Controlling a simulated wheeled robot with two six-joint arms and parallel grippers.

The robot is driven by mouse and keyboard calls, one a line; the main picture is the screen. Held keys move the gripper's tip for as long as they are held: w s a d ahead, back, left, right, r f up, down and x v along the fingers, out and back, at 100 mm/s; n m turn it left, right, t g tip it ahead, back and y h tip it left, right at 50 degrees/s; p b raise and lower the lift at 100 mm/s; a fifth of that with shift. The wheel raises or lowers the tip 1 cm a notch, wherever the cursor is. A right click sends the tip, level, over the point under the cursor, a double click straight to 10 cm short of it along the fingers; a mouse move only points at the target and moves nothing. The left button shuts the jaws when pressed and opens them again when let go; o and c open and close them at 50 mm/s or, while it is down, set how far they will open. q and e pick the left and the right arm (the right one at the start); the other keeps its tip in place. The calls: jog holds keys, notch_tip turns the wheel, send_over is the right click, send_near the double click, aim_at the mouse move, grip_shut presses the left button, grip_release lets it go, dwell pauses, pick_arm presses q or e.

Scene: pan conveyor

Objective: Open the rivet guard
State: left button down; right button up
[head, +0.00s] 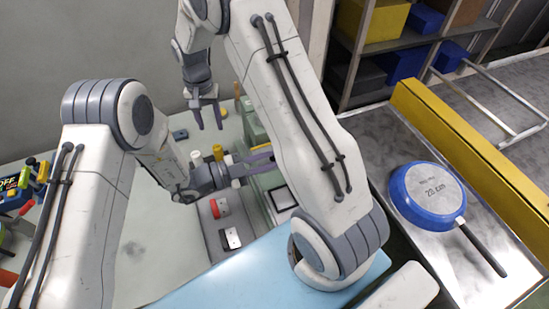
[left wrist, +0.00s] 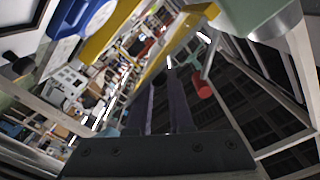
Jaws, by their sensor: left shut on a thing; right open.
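A green riveting machine (head: 251,122) stands on the bench behind my right arm, which hides much of it. In the left wrist view a yellow bar of the rivet guard (left wrist: 183,38) runs beside the green housing (left wrist: 252,14). My left gripper (head: 268,160) is at the machine's front. Its fingers also show in the left wrist view (left wrist: 167,80), close together at the yellow bar. They are shut on part of the guard; the exact contact is hard to see. My right gripper (head: 208,117) is open and empty above the bench's far side.
A blue pan (head: 428,193) lies upside down on the metal conveyor at right, beside a yellow rail (head: 470,135). Red (head: 220,208) and white (head: 230,238) switches are on the grey panel in front. Shelves with bins stand at the back.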

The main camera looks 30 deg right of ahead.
pick_arm(q)
jog(key=shift+w, duration=0.55)
jog(key=c, duration=0.8)
grip_release()
jog(key=shift+d, duration=0.1)
jog(key=shift+o, duration=0.2)
jog(key=shift+s, duration=0.1)
jog(key=v, duration=1.2)
jog(key=shift+s+f, duration=0.1)
